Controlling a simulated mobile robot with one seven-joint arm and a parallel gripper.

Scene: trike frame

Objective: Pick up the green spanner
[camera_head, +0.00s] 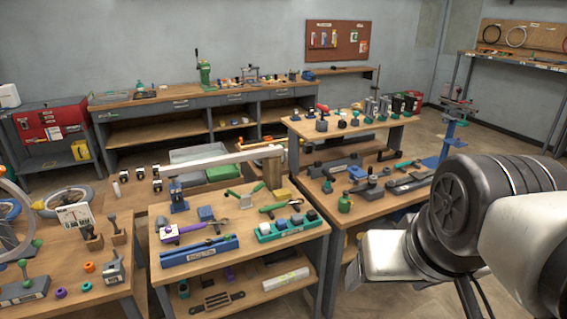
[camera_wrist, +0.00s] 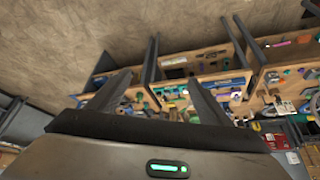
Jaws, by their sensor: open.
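The spanner cannot be picked out in the wrist view.
A green tray (camera_head: 290,229) and a blue tray (camera_head: 200,250) stand at the bench front. A purple-handled tool (camera_head: 188,230) lies behind the blue tray. A pale beam (camera_head: 220,160) spans the bench's back. A right bench (camera_head: 365,205) carries many tools. Open floor lies below my arm.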

